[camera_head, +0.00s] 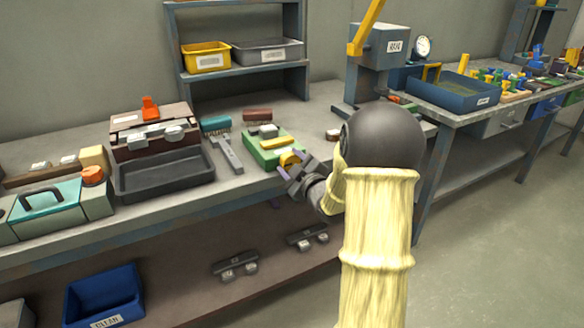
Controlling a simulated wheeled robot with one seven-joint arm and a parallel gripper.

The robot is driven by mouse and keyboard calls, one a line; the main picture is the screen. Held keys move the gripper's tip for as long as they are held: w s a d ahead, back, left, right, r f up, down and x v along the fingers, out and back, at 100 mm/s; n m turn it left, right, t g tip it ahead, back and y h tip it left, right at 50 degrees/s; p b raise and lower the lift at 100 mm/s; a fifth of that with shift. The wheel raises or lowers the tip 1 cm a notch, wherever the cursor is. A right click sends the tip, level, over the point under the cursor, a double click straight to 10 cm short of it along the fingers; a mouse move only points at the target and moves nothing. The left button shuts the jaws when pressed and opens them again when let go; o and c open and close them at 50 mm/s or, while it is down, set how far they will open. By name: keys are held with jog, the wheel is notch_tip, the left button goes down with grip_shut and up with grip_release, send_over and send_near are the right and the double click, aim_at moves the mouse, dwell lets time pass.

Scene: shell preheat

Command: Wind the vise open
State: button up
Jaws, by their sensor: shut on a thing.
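The vise (258,157) is a green block with grey and yellow parts on top, near the front edge of the workbench, at the middle of the head view. A round yellow handle (288,159) shows at its front right end. My gripper (292,170) is at this handle and shut on it. My dark wrist and cream-sleeved arm reach in from the lower right. The fingertips are small and partly hidden, and I cannot tell how wide the vise jaws stand.
A grey flat tool (227,153) and brushes lie left of the vise, beside a black tray (165,178). A grey press (378,62) with a yellow lever stands behind my arm. A blue bin (104,297) sits on the lower shelf. The floor at right is clear.

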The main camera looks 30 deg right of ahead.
dwell(0.3)
jog(key=o, duration=1)
jog(key=shift+c, duration=0.2)
jog(key=shift+a, duration=0.1)
